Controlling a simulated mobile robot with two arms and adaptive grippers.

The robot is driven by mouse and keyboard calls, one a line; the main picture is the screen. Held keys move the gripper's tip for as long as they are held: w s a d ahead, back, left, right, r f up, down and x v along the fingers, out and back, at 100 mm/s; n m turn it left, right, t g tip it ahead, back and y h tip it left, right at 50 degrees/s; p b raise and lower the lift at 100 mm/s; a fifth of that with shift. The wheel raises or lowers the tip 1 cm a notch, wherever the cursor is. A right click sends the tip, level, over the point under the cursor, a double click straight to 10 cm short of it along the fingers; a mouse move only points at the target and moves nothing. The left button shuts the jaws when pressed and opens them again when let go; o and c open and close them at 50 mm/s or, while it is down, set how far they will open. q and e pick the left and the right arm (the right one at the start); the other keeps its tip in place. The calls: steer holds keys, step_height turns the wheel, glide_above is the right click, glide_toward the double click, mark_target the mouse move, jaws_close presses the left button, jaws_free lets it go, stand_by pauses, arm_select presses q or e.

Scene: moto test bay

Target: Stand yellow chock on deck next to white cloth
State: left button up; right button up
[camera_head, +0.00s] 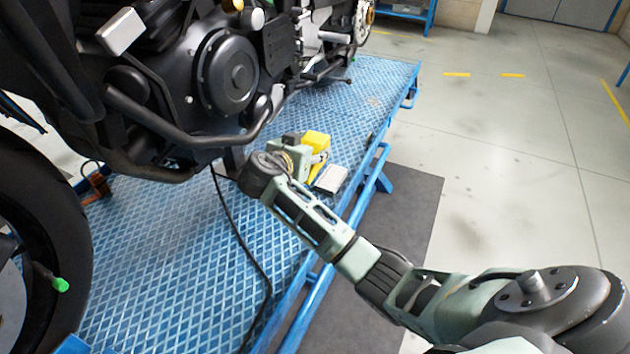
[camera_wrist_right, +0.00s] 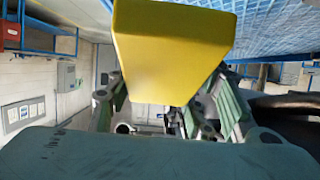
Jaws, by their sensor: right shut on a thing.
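The yellow chock (camera_head: 317,140) is held at the end of my right arm, above or at the blue deck (camera_head: 190,265). My right gripper (camera_head: 300,148) is shut on it, partly hidden by its own wrist. In the right wrist view the chock (camera_wrist_right: 172,55) fills the top middle, between the fingers (camera_wrist_right: 168,105). I cannot tell whether its underside touches the deck. The white cloth (camera_head: 331,178) lies flat near the deck's right edge, just in front of the chock. My left gripper is not in view.
A dark motorcycle (camera_head: 225,75) stands over the deck on the left. A black cable (camera_head: 240,235) runs across the deck. A blue rail (camera_head: 360,180) edges the deck on the right. Bare deck lies in the foreground; a dark mat (camera_head: 410,205) and open floor lie beyond the rail.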

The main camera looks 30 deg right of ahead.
steer(key=s+a+f, duration=0.2)
steer(key=a, duration=0.1)
steer(key=s+a+f+p, duration=0.1)
steer(key=s+a+f, duration=0.1)
steer(key=a, duration=0.1)
steer(key=s+a+f+p, duration=0.1)
steer(key=s+a+f, duration=0.1)
steer(key=a, duration=0.1)
steer(key=shift+s+a+f, duration=0.1)
steer(key=shift+s+f, duration=0.15)
steer(key=shift+f, duration=2.2)
steer(key=shift+s, duration=0.1)
steer(key=o, duration=1.1)
steer(key=shift+f, duration=0.15)
steer(key=shift+c, duration=0.2)
steer(key=o, duration=0.5)
steer(key=shift+a, duration=0.1)
steer(key=shift+c, duration=0.2)
